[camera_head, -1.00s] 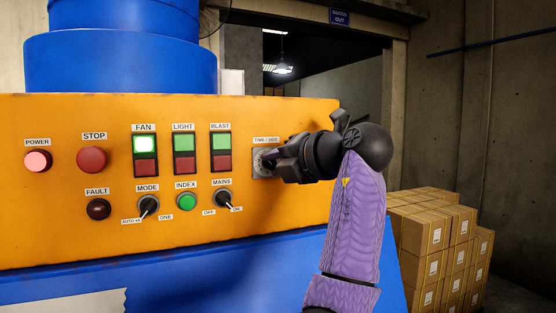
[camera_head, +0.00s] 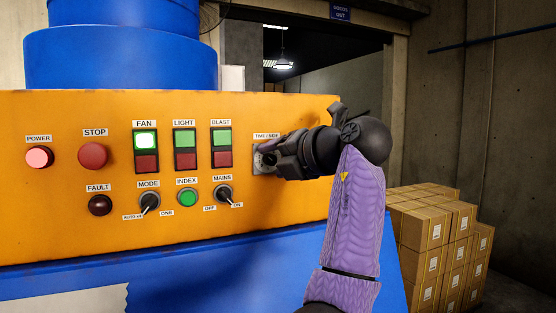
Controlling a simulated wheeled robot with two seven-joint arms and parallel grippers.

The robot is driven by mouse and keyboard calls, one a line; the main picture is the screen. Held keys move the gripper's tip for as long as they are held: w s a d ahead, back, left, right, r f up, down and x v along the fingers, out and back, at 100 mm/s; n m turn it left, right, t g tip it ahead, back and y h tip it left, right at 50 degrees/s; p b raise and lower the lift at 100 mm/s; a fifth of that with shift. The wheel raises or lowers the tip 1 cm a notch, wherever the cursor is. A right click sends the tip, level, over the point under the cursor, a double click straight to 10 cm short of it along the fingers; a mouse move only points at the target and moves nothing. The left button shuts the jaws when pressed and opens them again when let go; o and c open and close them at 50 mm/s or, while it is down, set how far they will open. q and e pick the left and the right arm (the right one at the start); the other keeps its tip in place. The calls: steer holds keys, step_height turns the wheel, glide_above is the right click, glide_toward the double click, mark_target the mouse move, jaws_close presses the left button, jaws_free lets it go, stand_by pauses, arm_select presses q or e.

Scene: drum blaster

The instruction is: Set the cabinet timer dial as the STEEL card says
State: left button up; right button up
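The cabinet's orange control panel (camera_head: 60,220) fills the left and middle of the view. The timer dial plate (camera_head: 257,169), under a label reading TIME / SIDE or similar, sits at the panel's right. My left gripper (camera_head: 267,154) is at the dial, its fingers pointing left, and hides most of the knob and its scale. I cannot tell whether the fingers are closed on the knob. The dial's setting cannot be read. No card marked STEEL can be made out. My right gripper is not in view.
Left of the dial are the lit FAN switch (camera_head: 145,141), LIGHT switch (camera_head: 185,150), BLAST switch (camera_head: 221,149), MAINS knob (camera_head: 223,193), and several other controls. Stacked cartons (camera_head: 427,230) stand at the right. A blue drum-like housing (camera_head: 120,55) rises behind the panel.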

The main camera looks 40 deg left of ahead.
arm_select(q)
steer(key=b+v, duration=0.2)
steer(key=v, duration=0.7)
steer(key=shift+d+b, duration=0.3)
steer(key=shift+d, duration=0.1)
steer(key=shift+s+r, duration=0.1)
